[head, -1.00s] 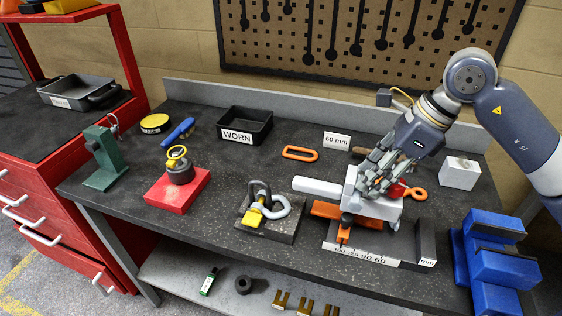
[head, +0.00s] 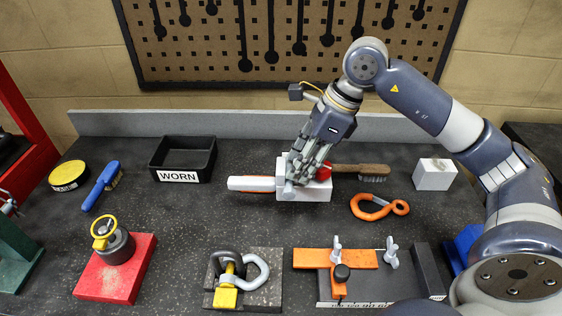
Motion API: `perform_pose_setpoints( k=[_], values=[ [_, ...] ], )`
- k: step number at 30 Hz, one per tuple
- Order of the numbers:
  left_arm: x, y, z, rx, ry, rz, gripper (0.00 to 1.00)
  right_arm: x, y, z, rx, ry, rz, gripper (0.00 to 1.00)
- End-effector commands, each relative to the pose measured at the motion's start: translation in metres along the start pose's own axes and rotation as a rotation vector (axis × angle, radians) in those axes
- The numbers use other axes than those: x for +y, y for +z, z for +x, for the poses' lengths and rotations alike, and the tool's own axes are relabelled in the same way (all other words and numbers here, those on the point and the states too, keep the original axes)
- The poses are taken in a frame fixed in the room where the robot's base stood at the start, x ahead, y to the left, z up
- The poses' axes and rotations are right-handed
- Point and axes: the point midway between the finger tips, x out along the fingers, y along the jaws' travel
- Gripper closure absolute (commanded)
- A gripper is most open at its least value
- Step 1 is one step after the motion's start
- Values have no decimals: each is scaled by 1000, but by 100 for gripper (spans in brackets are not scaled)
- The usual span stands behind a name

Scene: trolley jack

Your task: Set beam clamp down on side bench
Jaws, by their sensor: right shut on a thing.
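My right gripper (head: 297,178) is shut on a white block-like tool (head: 312,193) with a long white handle pointing left and a red knob. Whether the tool touches the bench or hangs above it cannot be told. An orange clamp-like piece with wing screws and a black knob (head: 333,259), perhaps the beam clamp, lies apart from the gripper on a dark fixture with a ruler (head: 366,297) at the front. The dark speckled bench top (head: 200,225) lies below. My left gripper is not in view.
A WORN bin (head: 183,158), blue brush (head: 101,185) and yellow-rimmed tin (head: 69,176) stand at the back left. A red block (head: 115,268) and shackles (head: 238,270) are in front. An orange hook (head: 379,207), wooden brush (head: 360,170) and white block (head: 435,174) lie right.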

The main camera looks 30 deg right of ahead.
Motion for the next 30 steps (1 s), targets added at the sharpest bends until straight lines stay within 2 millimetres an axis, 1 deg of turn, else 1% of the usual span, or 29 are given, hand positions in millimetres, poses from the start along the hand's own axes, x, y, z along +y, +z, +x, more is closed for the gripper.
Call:
perform_pose_setpoints(
  k=[1, 3, 7, 11, 15, 18, 23, 30],
  values=[
    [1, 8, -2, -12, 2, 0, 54, -1, -2, 6, -2, -2, 1, 100],
    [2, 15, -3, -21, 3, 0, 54, 0, -5, 13, -4, -2, 0, 100],
    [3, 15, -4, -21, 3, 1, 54, -1, -8, 22, -6, -5, 0, 100],
    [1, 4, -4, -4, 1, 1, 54, -1, -12, 32, -5, -3, 0, 100],
    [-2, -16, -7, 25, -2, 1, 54, -1, -20, 49, -5, -3, 1, 100],
    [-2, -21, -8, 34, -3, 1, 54, -2, -23, 58, -5, -5, -1, 100],
    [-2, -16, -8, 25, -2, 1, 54, -2, -24, 61, -7, -6, -2, 100],
    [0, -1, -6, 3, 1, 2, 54, -2, -25, 63, -7, -6, -2, 100]
  ],
)
